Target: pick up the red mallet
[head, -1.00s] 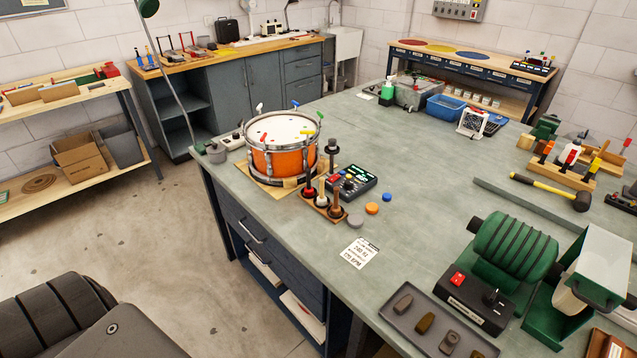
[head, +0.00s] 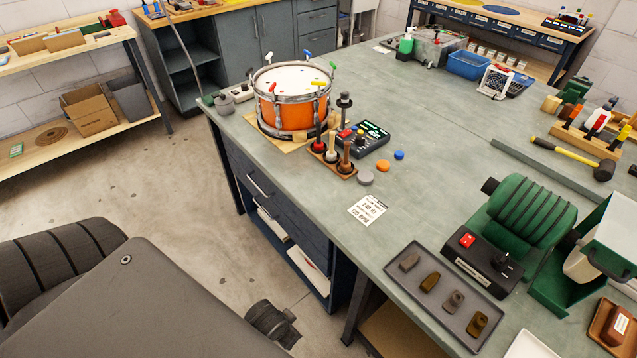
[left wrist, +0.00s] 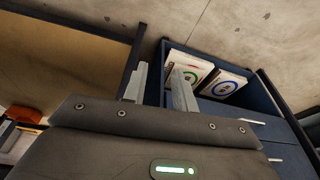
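A small wooden stand (head: 340,171) on the bench holds three upright mallets in a row. The red mallet (head: 318,146) is the leftmost, with a red part low in the stand and a dark upper part. A pale mallet (head: 331,152) and a brown mallet (head: 345,160) stand beside it. In the left wrist view my left gripper (left wrist: 159,86) has its two fingers apart with nothing between them. It is away from the stand, facing the bench's blue cabinet and the floor. My right gripper is in neither view.
An orange drum (head: 292,103) with coloured clips stands behind the stand. A dark control box (head: 363,138) is at its right, with several round pucks near it. A printed card (head: 367,209), a grey tray (head: 445,295) and a green machine (head: 528,212) lie nearer. The middle bench top is clear.

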